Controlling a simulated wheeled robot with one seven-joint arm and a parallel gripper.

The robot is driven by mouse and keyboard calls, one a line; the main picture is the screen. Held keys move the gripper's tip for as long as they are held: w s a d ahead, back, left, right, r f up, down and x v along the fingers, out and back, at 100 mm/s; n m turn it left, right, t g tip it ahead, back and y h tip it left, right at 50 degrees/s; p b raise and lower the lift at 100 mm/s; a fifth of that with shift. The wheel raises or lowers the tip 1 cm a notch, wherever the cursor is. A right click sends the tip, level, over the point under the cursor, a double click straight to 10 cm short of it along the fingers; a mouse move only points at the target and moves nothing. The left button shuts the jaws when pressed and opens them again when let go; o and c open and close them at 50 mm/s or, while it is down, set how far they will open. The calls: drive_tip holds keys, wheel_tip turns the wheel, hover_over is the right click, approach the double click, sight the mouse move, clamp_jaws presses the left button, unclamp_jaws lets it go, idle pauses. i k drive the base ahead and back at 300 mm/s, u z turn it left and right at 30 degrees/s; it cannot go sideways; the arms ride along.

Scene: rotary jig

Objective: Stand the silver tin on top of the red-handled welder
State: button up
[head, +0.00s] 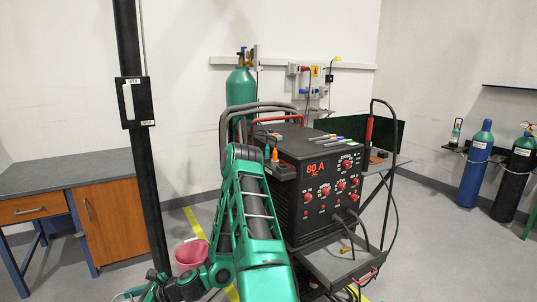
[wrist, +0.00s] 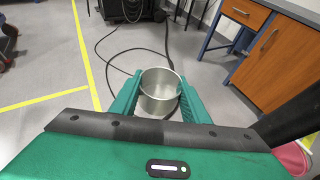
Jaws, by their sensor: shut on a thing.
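The silver tin (wrist: 158,104) is an open-topped metal can between the two green fingers of my gripper (wrist: 159,80) in the wrist view. The gripper is shut on it, with its open mouth towards the camera. The tin cannot be made out in the head view. The welder (head: 311,207) is a black box with red knobs and a red "80 A" display, in the middle of the head view. Its red handle (head: 277,119) stands at the back of its top. My green arm hides part of the welder's left side.
Colored pens (head: 322,138) and an orange-tipped item (head: 274,155) lie on or near the welder's top. Thick cables loop behind it. A green cylinder (head: 240,90) stands behind. A black post (head: 140,180), pink bucket (head: 190,254) and desk (head: 70,172) are left.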

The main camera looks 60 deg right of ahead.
sight(300, 148)
drive_tip(key=z, duration=1.05)
drive_tip(key=i, duration=0.55)
drive_tip(key=k, duration=0.5)
drive_tip(key=z, duration=0.1)
